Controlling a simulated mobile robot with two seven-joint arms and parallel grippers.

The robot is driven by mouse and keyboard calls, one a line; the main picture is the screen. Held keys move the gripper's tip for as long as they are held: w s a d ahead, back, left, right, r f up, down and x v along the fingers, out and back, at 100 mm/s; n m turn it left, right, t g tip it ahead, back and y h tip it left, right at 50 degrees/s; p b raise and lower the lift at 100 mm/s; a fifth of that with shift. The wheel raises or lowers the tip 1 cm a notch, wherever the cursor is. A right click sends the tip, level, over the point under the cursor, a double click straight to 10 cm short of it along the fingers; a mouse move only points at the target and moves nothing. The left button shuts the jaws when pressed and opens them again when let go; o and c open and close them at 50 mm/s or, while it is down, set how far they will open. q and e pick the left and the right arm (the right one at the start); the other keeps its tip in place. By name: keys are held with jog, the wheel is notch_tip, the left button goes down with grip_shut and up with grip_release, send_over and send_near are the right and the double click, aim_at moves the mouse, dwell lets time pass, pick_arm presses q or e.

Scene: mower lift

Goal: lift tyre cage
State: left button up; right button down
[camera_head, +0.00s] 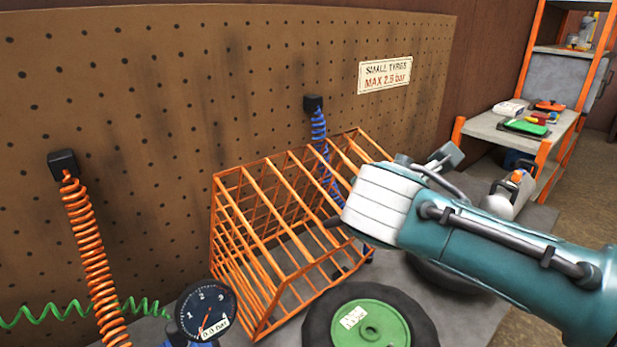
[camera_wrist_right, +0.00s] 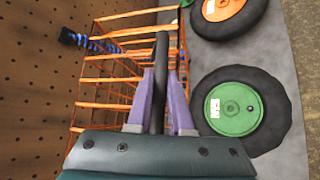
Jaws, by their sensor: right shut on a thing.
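The tyre cage (camera_head: 285,215) is an orange wire frame on the grey bench, close to the pegboard wall. It also shows in the right wrist view (camera_wrist_right: 100,82), to the left of and behind my fingers. My right arm comes in from the right in the head view, with its white wrist over the cage's right side, hiding that part. In the right wrist view my right gripper (camera_wrist_right: 161,78) has its two purple fingers closed on a dark bar (camera_wrist_right: 161,48), which looks like the cage's handle. Its join to the cage is not clear. My left gripper is not in view.
A green-rimmed wheel (camera_head: 370,322) lies before the cage; an orange-rimmed wheel (camera_wrist_right: 228,12) lies farther along. A pressure gauge (camera_head: 206,309) and an orange coiled hose (camera_head: 92,255) are at left. A blue coiled hose (camera_head: 319,130) hangs behind the cage. Shelving (camera_head: 500,132) stands at right.

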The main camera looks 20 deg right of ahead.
jog(key=c, duration=0.8)
grip_release()
jog(key=shift+c, duration=0.2)
jog(key=v, duration=1)
jog(key=shift+p, duration=0.3)
